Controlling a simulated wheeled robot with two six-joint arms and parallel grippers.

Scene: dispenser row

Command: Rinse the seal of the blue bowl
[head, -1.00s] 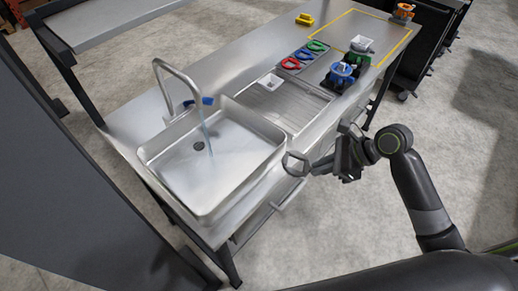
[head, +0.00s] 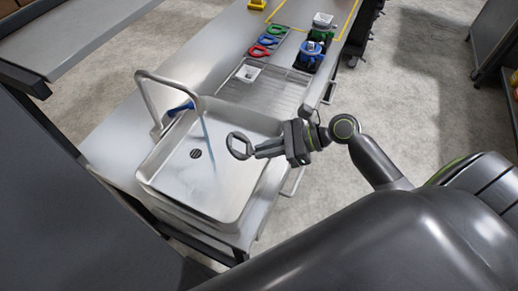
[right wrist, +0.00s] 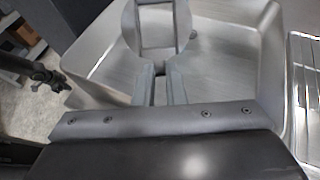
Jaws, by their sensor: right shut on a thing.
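My right gripper (head: 256,152) is shut on a grey ring-shaped seal (head: 229,146) and holds it above the right side of the sink (head: 229,207). The seal also shows in the right wrist view (right wrist: 184,28), ahead of the fingers (right wrist: 160,84). A thin stream of water (head: 207,135) runs from the curved tap (head: 150,95) into the sink, a little left of the seal. The two look apart. A blue-topped unit (head: 308,54), possibly the blue bowl's, stands beyond the drainboard.
A blue lever (head: 180,108) is beside the tap. A small white square piece (head: 248,73) lies on the ribbed drainboard (head: 275,92). A white-topped unit (head: 322,20) stands farther back.

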